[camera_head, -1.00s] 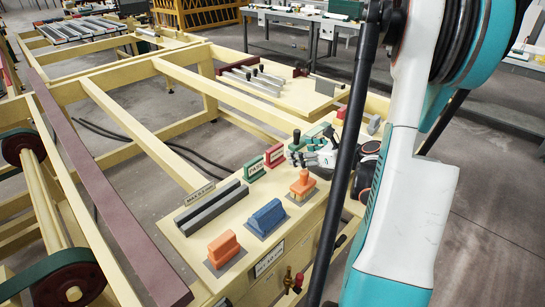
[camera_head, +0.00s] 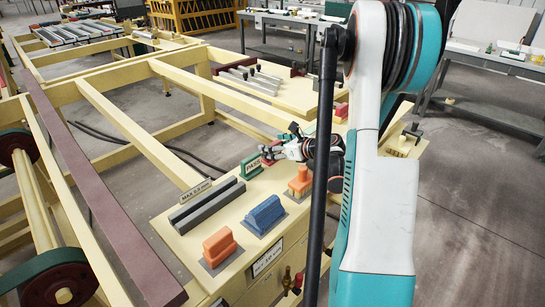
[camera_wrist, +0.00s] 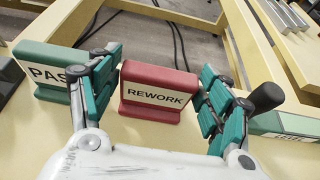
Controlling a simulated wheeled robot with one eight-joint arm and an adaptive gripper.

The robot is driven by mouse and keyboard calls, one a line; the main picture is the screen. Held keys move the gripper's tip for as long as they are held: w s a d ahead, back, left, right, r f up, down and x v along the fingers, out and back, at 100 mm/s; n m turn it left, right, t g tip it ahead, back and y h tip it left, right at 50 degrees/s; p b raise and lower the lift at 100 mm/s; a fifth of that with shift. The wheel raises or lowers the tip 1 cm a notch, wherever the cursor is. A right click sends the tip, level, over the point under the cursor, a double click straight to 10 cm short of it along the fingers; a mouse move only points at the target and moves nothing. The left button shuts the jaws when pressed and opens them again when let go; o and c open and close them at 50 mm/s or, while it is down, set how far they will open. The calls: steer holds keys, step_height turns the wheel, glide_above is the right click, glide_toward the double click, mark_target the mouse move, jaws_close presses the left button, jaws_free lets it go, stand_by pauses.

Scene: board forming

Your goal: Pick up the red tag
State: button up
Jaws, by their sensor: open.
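The red tag (camera_wrist: 160,76) is an upright block with a white REWORK label, seen in the wrist view between my gripper's two fingers. My gripper (camera_wrist: 157,98) is open, with one teal-padded finger on each side of the tag. The left finger is close to the tag's left side; I cannot tell whether it touches. In the head view my gripper (camera_head: 272,151) largely covers the red tag (camera_head: 268,161), leaving only a bit visible.
The green PASS tag (camera_wrist: 50,70) stands just left of the left finger. Another green labelled block (camera_wrist: 282,124) lies to the right. Orange (camera_head: 219,246) and blue (camera_head: 264,215) blocks and a grey slotted bar (camera_head: 207,205) sit on the tabletop.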

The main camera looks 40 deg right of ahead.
mark_target(272, 143)
steer(key=shift+w+f, duration=0.25)
steer(key=shift+w, duration=0.35)
steer(key=shift+s, duration=0.1)
steer(key=shift+c, duration=0.6)
steer(key=c, duration=0.6)
steer(key=shift+r, duration=0.2)
step_height(272, 143, up, 20)
steer(key=p, duration=0.6)
steer(key=shift+f+p, duration=0.15)
steer(key=shift+p, duration=0.25)
